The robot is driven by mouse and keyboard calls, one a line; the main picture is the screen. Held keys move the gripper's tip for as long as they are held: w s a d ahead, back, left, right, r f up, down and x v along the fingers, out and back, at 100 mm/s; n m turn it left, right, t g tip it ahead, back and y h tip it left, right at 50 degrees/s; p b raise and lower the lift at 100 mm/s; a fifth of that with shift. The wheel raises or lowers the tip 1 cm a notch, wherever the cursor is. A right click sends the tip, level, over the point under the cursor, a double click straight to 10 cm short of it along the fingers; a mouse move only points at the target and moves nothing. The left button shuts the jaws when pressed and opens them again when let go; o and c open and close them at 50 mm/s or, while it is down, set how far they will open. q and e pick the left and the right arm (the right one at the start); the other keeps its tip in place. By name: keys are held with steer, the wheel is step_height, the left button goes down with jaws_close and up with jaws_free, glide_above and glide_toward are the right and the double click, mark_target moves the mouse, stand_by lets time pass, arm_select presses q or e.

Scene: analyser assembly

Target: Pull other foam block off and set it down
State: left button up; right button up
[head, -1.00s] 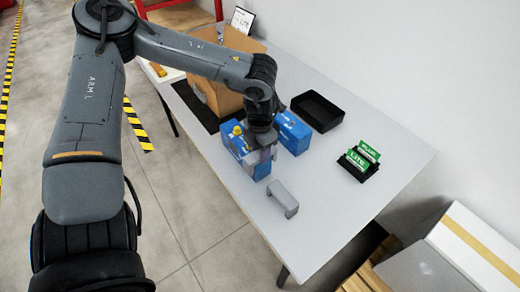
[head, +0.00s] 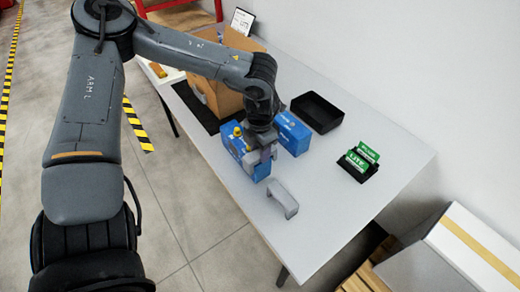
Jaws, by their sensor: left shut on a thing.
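A grey U-shaped foam block (head: 283,198) lies on the table near its front edge, apart from the gripper. The blue analyser (head: 232,140) with a yellow part on top sits behind it to the left. My left gripper (head: 262,152) points down at the right end of the analyser. It is shut on the other grey foam block (head: 251,160), which is still against the analyser as far as I can see. The gripper hides much of this block and the contact between them. My right gripper is not in view.
A blue box (head: 293,133) stands just right of the gripper. An open cardboard box (head: 222,98) is behind on a dark mat. A black tray (head: 316,112) and a black holder with green cards (head: 357,163) are to the right. The table's front right is clear.

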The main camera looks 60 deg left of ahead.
arm_select(q)
steer(key=shift+r, duration=0.15)
steer(key=shift+r+p, duration=2.6)
steer(key=shift+r, duration=0.75)
